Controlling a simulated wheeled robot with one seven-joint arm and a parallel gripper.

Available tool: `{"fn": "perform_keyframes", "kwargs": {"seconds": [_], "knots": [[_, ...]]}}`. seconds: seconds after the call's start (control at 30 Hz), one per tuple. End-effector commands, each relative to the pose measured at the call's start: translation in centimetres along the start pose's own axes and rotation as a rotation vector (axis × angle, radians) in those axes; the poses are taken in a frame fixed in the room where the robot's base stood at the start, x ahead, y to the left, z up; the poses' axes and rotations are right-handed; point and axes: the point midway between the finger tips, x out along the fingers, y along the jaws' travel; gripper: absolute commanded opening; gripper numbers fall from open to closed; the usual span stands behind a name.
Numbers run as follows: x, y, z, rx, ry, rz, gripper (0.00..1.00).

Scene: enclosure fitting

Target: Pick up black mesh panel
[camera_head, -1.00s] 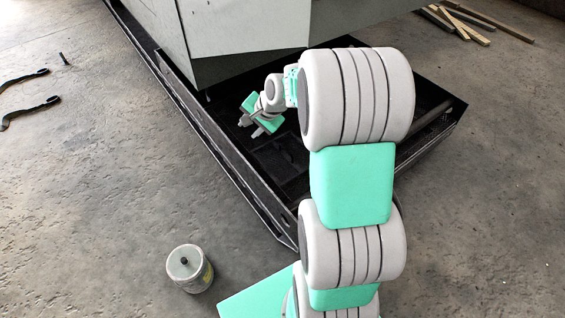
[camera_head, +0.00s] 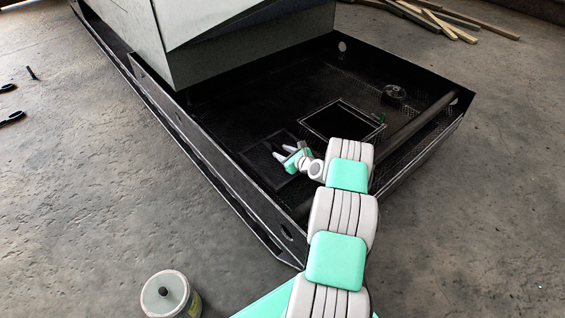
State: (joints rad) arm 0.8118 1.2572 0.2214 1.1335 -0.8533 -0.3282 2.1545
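A dark, thin-framed square that looks like the black mesh panel (camera_head: 262,160) lies flat on the floor of the black tray, near its left wall. Its mesh is too dark to make out clearly. My gripper (camera_head: 282,160) is over the panel's right part, with its two pale fingers apart and pointing left. I see nothing between the fingers. I cannot tell whether the fingertips touch the panel. The gripper hides part of the panel's right side.
A rectangular framed opening (camera_head: 335,122) is in the tray floor (camera_head: 292,98) right of the panel. A round dark part (camera_head: 395,93) and a thick pipe (camera_head: 418,124) lie farther right. A grey enclosure (camera_head: 240,40) stands behind. A can (camera_head: 166,294) stands on the concrete.

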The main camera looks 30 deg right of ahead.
Motion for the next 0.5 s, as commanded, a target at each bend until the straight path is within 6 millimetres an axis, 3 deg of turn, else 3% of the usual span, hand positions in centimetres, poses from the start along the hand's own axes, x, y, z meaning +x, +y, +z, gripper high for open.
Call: {"fn": "perform_keyframes", "kwargs": {"seconds": [0.1,0.3,0.5], "knots": [[1.36,-0.11,-0.2,-0.002,0.0,-0.003,0.38],[1.33,-0.23,-0.05,0.0,0.001,-0.004,0.38],[1.29,-0.26,-0.08,0.0,0.002,-0.004,0.22]]}}
